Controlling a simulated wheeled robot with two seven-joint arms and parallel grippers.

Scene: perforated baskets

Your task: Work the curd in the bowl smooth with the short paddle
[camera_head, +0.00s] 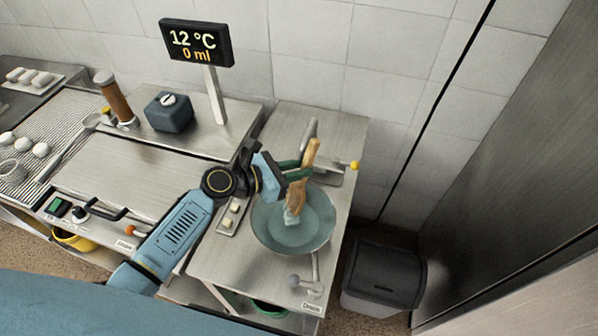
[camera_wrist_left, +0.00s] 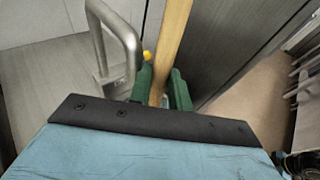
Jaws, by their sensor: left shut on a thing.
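The bowl (camera_head: 266,222) is a wide blue-grey basin on the right-hand steel table. Pale blue-grey matter, perhaps the curd, covers its inside floor; its surface detail is too small to tell. The short paddle (camera_head: 299,190) has a tan wooden handle and stands nearly upright, with its lower end down inside the bowl. My left gripper (camera_head: 297,174) is shut on the paddle above the bowl's far rim. In the left wrist view the paddle's handle (camera_wrist_left: 174,40) runs up between the green fingers of the gripper (camera_wrist_left: 160,88). My right gripper is not in view.
A steel tap (camera_head: 311,135) with a yellow knob stands just behind the bowl. A small tray (camera_head: 221,229) of pale pieces lies left of it, and a valve lever (camera_head: 297,280) in front. A display (camera_head: 197,43) reads 12 °C, 0 ml. A dark bin (camera_head: 383,275) stands at right.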

